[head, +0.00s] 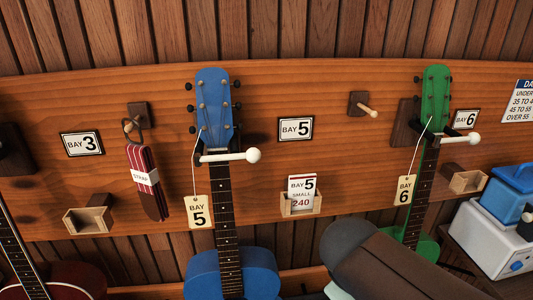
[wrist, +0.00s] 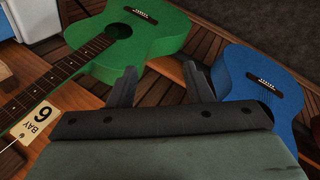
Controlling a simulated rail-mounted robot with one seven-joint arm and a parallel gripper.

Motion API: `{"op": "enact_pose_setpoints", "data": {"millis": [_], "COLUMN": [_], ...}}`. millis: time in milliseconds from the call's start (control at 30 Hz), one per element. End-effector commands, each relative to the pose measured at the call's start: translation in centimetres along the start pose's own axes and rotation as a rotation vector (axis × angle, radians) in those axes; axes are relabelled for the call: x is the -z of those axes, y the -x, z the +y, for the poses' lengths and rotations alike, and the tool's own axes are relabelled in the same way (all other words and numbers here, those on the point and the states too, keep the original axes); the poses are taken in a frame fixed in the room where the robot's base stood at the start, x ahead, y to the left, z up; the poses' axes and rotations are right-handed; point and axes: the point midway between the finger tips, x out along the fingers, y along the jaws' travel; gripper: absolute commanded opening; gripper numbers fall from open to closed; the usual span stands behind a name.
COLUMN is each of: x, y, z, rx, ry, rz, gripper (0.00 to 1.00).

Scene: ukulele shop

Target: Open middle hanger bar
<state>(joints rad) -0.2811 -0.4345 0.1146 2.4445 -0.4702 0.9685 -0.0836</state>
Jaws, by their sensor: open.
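The blue ukulele (head: 231,271) hangs in the middle, with a BAY 5 tag (head: 199,212) on a string. A hanger bar (head: 228,156) with a white ball end lies across its neck just below the headstock, ball to the right. The green ukulele (head: 434,90) hangs to the right with a similar white-ended bar (head: 455,140). My gripper (wrist: 158,84) is open and empty; the wrist view shows its two fingers apart, with the green body (wrist: 130,45) and the blue body (wrist: 262,92) beyond. The middle bar is not visible there. My arm shows at lower right in the head view; its fingers are hidden.
A striped strap (head: 147,180) hangs from a peg left of the blue ukulele. A small card box (head: 301,205) and an empty peg (head: 367,109) are on the board to its right. Blue and white boxes (head: 487,238) stand at far right. A dark red ukulele (head: 62,284) is lower left.

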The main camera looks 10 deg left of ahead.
Motion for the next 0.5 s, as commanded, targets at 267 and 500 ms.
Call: {"op": "enact_pose_setpoints", "data": {"millis": [267,500], "x": [10.7,14.8], "y": [9.6,21.3], "z": [-2.7,-8.5], "rx": [-0.584,-1.037], "ry": [0.696,0.991], "rz": [0.288,0.53], "gripper": [0.46,0.46]}}
